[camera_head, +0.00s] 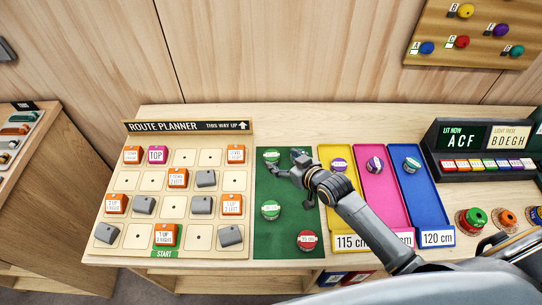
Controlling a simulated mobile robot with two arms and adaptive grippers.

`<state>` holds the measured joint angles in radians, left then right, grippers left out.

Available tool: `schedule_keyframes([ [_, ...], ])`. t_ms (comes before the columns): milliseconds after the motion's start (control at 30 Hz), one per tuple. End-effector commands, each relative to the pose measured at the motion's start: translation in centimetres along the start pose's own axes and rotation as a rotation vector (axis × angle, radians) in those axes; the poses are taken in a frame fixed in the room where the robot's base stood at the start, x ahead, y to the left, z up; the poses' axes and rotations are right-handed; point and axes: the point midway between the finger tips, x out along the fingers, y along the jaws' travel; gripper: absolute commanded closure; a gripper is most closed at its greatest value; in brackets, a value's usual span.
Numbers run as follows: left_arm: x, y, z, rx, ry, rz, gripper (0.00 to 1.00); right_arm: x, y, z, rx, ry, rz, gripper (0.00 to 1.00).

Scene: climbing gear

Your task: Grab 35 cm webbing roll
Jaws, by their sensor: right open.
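Several webbing rolls lie on the green mat (268,240). A green roll (271,156) is at its back left, a green-and-white roll (270,210) at its middle left, and a red roll (307,240) at its front right. My right gripper (272,170) is open and empty over the mat, just in front of the back-left green roll. My left gripper is not in view.
The route planner board (174,240) with orange and grey blocks stands left of the mat. Yellow (343,215), pink (385,205) and blue (430,205) trays on the right each hold a roll. A dark display box (485,165) stands further right.

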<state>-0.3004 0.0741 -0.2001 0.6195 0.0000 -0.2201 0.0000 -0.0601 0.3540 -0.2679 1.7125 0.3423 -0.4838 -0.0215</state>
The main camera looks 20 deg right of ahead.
Motion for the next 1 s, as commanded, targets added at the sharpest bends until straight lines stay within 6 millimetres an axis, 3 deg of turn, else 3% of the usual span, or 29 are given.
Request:
schedule_keyframes([
  [467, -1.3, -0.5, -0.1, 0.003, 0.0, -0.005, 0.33, 4.7, -0.6, 0.0, 0.0, -0.001, 0.001, 0.28],
  [800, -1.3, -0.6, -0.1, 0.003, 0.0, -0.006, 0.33, 5.2, -0.7, 0.1, 0.0, -0.001, 0.0, 0.28],
  [1000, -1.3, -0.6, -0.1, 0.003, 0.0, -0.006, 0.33, 5.2, -0.6, 0.1, 0.0, -0.001, 0.0, 0.69],
])
